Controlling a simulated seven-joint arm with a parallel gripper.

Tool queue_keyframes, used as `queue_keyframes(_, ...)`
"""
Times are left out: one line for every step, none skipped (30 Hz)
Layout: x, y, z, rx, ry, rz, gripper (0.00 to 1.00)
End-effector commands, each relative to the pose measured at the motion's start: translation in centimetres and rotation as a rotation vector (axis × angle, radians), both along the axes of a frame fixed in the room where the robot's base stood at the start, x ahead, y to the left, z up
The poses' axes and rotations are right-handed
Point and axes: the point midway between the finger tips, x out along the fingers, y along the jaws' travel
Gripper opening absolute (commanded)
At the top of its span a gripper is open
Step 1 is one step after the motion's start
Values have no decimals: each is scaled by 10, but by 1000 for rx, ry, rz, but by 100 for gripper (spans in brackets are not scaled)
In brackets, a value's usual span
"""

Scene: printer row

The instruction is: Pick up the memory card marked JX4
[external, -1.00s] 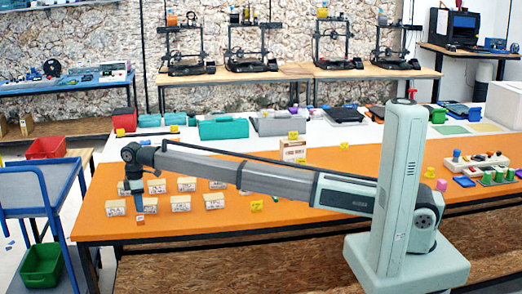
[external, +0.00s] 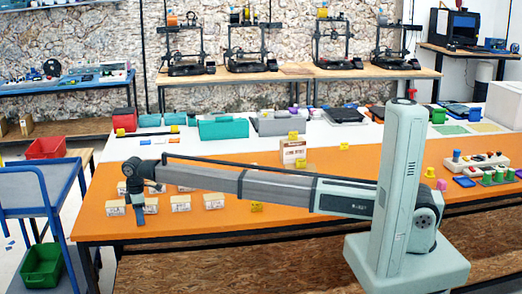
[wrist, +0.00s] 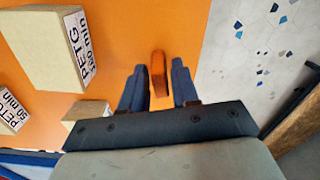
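A small, thin orange piece (wrist: 158,72), seen nearly edge-on, stands at the table's front edge in the wrist view. It looks like a memory card, but no JX4 mark is legible. My gripper (wrist: 158,88) is open, pointing down, with its two dark fingers on either side of this piece's near end; contact is not clear. In the external view my gripper (external: 141,222) is low over the front of the orange table and hides the piece.
Pale boxes with labels such as PETG (wrist: 45,45) stand left of my fingers in the wrist view; several (external: 181,202) sit in rows in the external view. The orange table (external: 285,218) ends just right of my fingers in the wrist view, above a speckled floor (wrist: 255,60).

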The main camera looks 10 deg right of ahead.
Motion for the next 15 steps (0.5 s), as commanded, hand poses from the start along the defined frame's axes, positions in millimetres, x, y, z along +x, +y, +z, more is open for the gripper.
queue_keyframes(0,0,0,0,0,0,25)
queue_keyframes(0,0,0,0,0,0,22)
queue_keyframes(0,0,0,0,0,0,18)
queue_keyframes(0,0,0,0,0,0,15)
queue_keyframes(0,0,0,0,0,0,12)
queue_keyframes(0,0,0,0,0,0,8)
queue_keyframes(0,0,0,0,0,0,5)
queue_keyframes(0,0,0,0,0,0,3)
queue_keyframes(0,0,0,0,0,0,0)
queue_keyframes(0,0,0,0,0,0,0)
queue_keyframes(0,0,0,0,0,0,0)
queue_keyframes(0,0,0,0,0,0,0)
queue_keyframes(0,0,0,0,0,0,0)
queue_keyframes(0,0,0,0,0,0,0)
queue_keyframes(0,0,0,0,0,0,0)
